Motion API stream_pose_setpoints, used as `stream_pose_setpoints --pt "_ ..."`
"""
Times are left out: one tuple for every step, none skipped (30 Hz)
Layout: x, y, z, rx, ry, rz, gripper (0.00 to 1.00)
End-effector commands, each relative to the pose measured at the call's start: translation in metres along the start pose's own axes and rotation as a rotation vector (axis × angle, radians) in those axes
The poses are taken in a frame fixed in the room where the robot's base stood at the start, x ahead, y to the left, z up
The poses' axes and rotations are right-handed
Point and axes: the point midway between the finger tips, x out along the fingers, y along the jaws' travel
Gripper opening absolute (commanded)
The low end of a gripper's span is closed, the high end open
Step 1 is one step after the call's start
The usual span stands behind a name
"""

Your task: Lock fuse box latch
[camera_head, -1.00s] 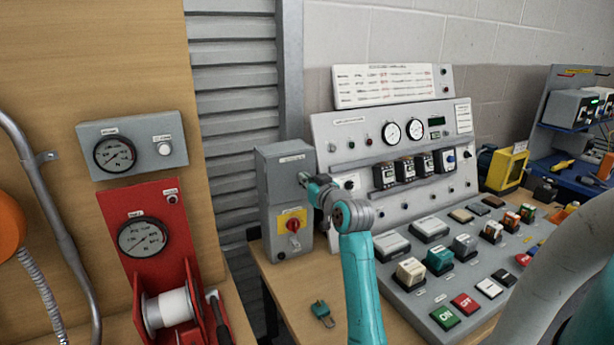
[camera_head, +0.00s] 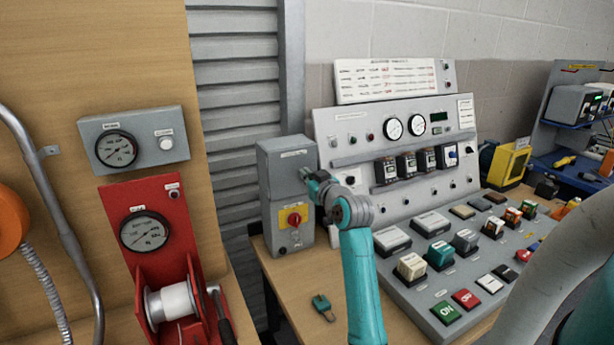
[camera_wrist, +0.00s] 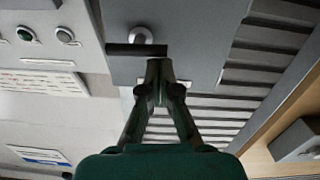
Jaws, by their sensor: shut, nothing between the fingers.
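The fuse box (camera_head: 285,165) is a grey upright box with a closed-looking front and a red rotary switch (camera_head: 294,219) on a yellow plate. My gripper (camera_head: 307,174) is at the right side of its front, above the switch level. In the wrist view, the grey box face (camera_wrist: 200,35) carries a latch with a dark bar (camera_wrist: 130,50) and a round silver pivot (camera_wrist: 141,35). My gripper (camera_wrist: 159,66) is shut and empty, its tips right by the bar's right end. I cannot tell whether they touch. In the head view my gripper hides the latch.
A sloped control console (camera_head: 440,250) with several buttons stands right of the box. A red panel (camera_head: 150,220) with a gauge and a white spool is at left. A small teal object (camera_head: 322,306) lies on the wooden bench (camera_head: 285,290). A grey shutter stands behind.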

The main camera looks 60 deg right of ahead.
Motion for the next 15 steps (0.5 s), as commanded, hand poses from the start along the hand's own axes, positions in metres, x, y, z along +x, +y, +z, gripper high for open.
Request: stream_pose_setpoints --pt "0.0001 -0.0005 0.0009 -0.010 -0.001 0.000 0.00" --pt "0.0001 -0.0007 0.0011 -0.017 -0.001 0.000 0.00" --pt "0.0001 -0.0009 0.0014 -0.029 -0.001 0.001 0.00" --pt "0.0001 -0.0012 0.0017 -0.040 -0.001 0.001 0.00" --pt "0.0001 -0.0014 0.0021 -0.052 -0.001 0.002 0.00" --pt "0.0001 -0.0019 0.0025 -0.070 -0.002 0.003 0.00" --pt "0.0002 -0.0022 0.0030 -0.086 -0.002 0.004 0.00" --pt "0.0002 -0.0025 0.0034 -0.103 -0.002 0.004 0.00" --pt "0.0002 -0.0030 0.0042 -0.128 -0.002 0.006 0.00" --pt "0.0002 -0.0034 0.0048 -0.150 -0.002 0.007 0.00" --pt "0.0002 -0.0037 0.0054 -0.173 -0.002 0.008 0.00" --pt "0.0003 -0.0043 0.0063 -0.206 -0.002 0.010 0.00" --pt "0.0003 -0.0048 0.0070 -0.233 -0.002 0.011 0.00" --pt "0.0004 -0.0054 0.0078 -0.262 -0.002 0.012 0.00" --pt "0.0005 -0.0060 0.0088 -0.300 -0.002 0.014 0.00"
